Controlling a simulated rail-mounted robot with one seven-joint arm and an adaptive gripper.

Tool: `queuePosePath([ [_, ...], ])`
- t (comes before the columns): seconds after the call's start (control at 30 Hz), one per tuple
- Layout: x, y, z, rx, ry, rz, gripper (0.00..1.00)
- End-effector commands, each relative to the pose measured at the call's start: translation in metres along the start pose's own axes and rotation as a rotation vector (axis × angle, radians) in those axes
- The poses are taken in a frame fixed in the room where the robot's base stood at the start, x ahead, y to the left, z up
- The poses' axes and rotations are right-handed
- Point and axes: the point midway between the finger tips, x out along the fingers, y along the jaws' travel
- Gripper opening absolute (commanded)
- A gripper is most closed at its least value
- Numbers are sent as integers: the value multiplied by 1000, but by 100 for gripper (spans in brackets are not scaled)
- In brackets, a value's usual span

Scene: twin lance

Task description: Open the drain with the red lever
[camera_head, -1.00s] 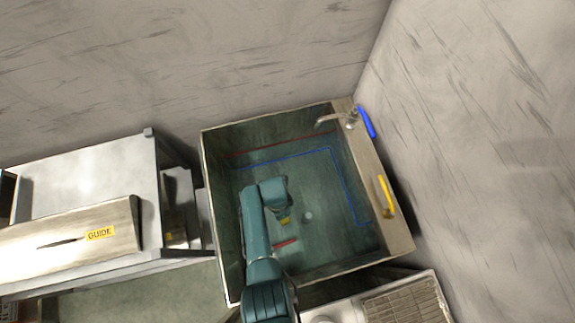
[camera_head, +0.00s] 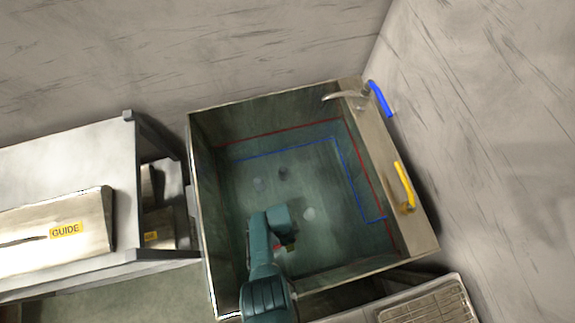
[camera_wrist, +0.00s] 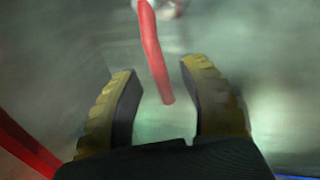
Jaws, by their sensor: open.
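The red lever (camera_wrist: 152,50) shows in the wrist view as a slim red bar. It runs from a pale, blurred fitting (camera_wrist: 168,8) at the top edge down to an end between the fingertips. My gripper (camera_wrist: 160,85) is open, with one yellow-and-black finger on each side of the lever's lower end. I cannot tell whether either finger touches it. In the head view my gripper (camera_head: 290,244) is inside the sink (camera_head: 200,215), low over its basin. Only a small red bit of the lever (camera_head: 277,246) shows beside it. The drain opening cannot be made out clearly.
A faucet (camera_head: 345,95), a blue handle (camera_head: 380,99) and a yellow handle (camera_head: 404,187) are on the sink's right side. A metal counter (camera_head: 70,160) with a GUIDE label (camera_head: 66,230) stands left. A drying rack (camera_head: 425,302) is at lower right.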

Motion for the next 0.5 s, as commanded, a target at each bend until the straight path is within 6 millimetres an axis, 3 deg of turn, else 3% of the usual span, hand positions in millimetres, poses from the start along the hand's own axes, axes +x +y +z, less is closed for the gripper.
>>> queuePosePath([
  [0.3,4,0,0,0,0,0,44],
  [0.5,3,0,0,0,0,0,5],
])
